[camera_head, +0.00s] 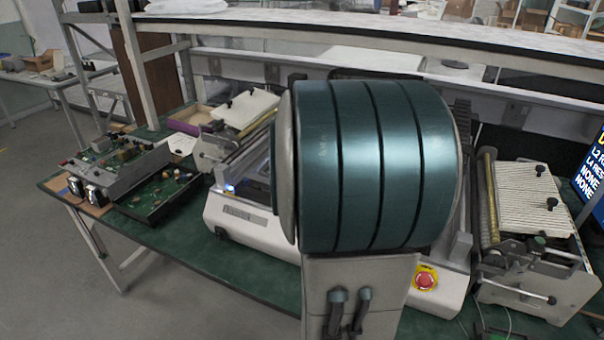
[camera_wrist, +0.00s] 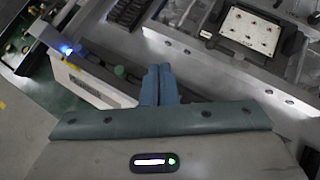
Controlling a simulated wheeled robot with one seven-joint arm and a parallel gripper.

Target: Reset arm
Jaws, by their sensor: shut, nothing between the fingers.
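My gripper (camera_wrist: 160,72) shows in the wrist view as two blue-grey fingers side by side. They are shut with nothing between them. The gripper points toward a white and grey bench machine (camera_wrist: 85,85), apparently above its edge; I cannot tell the exact gap. In the head view my large teal and grey arm joint fills the middle and hides the centre of the same machine (camera_head: 250,228). The gripper fingers do not show clearly in the head view.
A green-topped bench (camera_head: 180,238) carries circuit boards (camera_head: 160,195) at left and a ribbed-top device (camera_head: 535,200) at right. A red emergency button (camera_head: 425,280) sits on the machine's front. A shelf (camera_head: 350,40) runs behind. Open floor lies at lower left.

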